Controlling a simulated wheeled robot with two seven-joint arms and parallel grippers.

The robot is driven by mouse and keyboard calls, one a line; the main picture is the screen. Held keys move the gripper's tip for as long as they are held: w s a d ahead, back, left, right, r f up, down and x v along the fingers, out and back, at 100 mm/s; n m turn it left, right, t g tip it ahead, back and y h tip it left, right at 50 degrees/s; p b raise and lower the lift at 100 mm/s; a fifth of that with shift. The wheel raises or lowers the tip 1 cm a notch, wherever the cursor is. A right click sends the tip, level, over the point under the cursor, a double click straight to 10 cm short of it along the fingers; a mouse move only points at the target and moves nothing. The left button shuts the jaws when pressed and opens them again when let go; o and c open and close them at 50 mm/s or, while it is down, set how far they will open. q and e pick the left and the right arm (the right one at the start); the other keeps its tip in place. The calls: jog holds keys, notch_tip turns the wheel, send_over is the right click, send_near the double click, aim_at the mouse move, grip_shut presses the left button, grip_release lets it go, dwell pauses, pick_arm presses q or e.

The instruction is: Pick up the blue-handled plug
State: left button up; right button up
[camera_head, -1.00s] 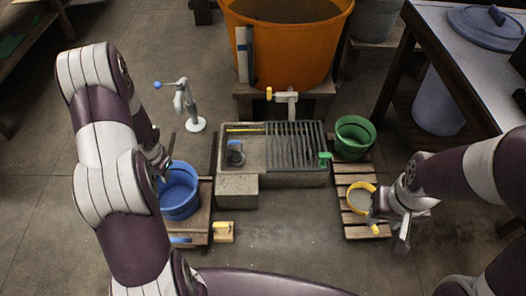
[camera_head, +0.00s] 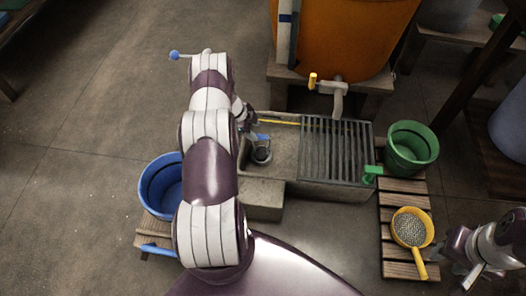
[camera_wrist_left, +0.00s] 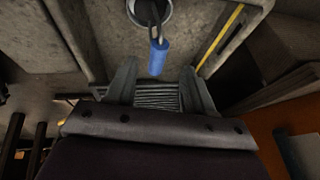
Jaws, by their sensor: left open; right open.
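The plug (camera_head: 262,156) is a dark round piece at the left end of the stone basin (camera_head: 282,172). Its blue handle (camera_head: 262,137) shows at the far side of it. In the left wrist view the blue handle (camera_wrist_left: 158,58) points toward my open left gripper (camera_wrist_left: 160,72), just beyond the fingertips and roughly between them. No contact shows. In the head view my left gripper (camera_head: 250,124) is over the basin's left end, partly hidden by my arm. My right gripper (camera_head: 468,272) is open and empty at the lower right, beside the slatted pallet.
A metal grate (camera_head: 338,150) covers the basin's right part. A yellow stick (camera_head: 280,122) lies along its back. A tap (camera_head: 335,92) on the orange tank (camera_head: 345,40) hangs behind. A blue bucket (camera_head: 160,185), green bucket (camera_head: 412,148) and yellow sieve (camera_head: 410,228) stand around.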

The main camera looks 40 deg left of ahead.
aim_at(259, 135)
pick_arm(q)
jog(key=b+x, duration=0.2)
jog(key=x, duration=0.1)
jog(key=b+x, duration=0.2)
jog(key=x, duration=0.1)
jog(key=shift+s+f, duration=0.15)
jog(key=shift+f, duration=0.1)
jog(key=shift+d, duration=0.1)
jog(key=shift+r, duration=0.15)
grip_shut()
jog(key=shift+r, duration=0.1)
